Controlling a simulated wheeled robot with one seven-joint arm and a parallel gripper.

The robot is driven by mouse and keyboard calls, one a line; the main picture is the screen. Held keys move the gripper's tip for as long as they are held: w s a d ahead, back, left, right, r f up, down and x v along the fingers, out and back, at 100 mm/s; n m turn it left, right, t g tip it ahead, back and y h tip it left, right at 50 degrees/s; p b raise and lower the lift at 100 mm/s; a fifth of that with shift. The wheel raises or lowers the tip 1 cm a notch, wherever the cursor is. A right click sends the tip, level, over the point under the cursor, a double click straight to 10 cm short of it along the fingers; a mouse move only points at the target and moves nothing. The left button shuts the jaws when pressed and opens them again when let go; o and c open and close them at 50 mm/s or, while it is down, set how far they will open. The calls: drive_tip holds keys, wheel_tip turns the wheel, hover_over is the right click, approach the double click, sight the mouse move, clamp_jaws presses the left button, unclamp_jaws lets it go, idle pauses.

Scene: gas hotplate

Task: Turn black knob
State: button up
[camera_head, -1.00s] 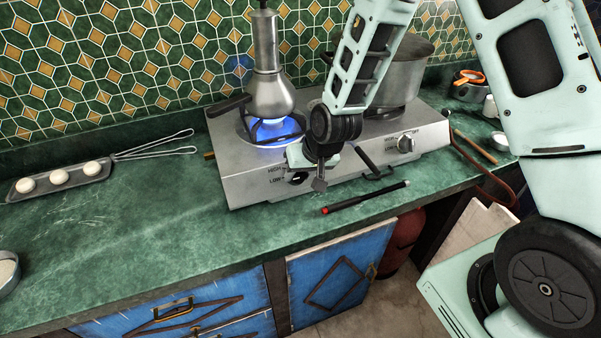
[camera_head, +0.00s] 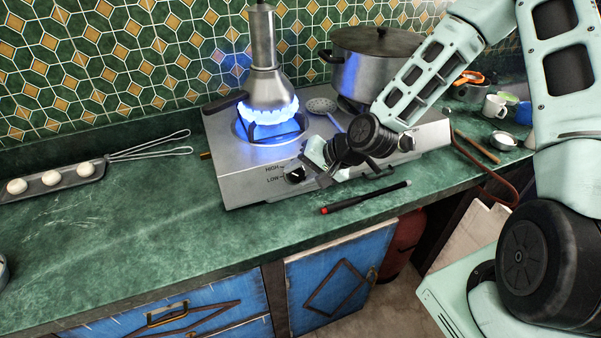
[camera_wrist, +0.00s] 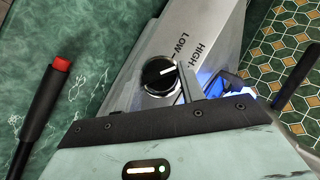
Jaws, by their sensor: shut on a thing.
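The black knob (camera_head: 294,175) with a white mark is on the front panel of the silver gas hotplate (camera_head: 240,190), beside the HIGH and LOW labels. It also shows in the wrist view (camera_wrist: 157,76), where its white mark points to the right and slightly up. My gripper (camera_head: 315,170) is at the knob's right side, shut on it. One finger shows against the knob's edge in the wrist view; the rest of the grip is hidden. A large blue flame (camera_head: 268,115) burns under the metal moka pot (camera_head: 268,85) on the left burner.
A lidded pot (camera_head: 372,65) stands on the right burner, with a slotted spoon (camera_head: 322,105) beside it. A black rod with a red end (camera_head: 362,198) lies before the hotplate. A tray of eggs (camera_head: 50,184) is far left. The counter between is clear.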

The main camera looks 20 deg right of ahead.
drive_tip(key=shift+s+d+f+m+t, duration=0.15)
drive_tip(key=shift+m+t, duration=0.15)
drive_tip(key=shift+m, duration=0.2)
drive_tip(key=shift+y, duration=0.4)
drive_tip(key=o, duration=0.9)
drive_tip(key=shift+o, duration=0.2)
drive_tip(key=shift+d+r, duration=0.1)
drive_tip(key=shift+r, duration=0.1)
drive_tip(key=p+v, duration=1.6)
drive_tip(key=v, duration=0.1)
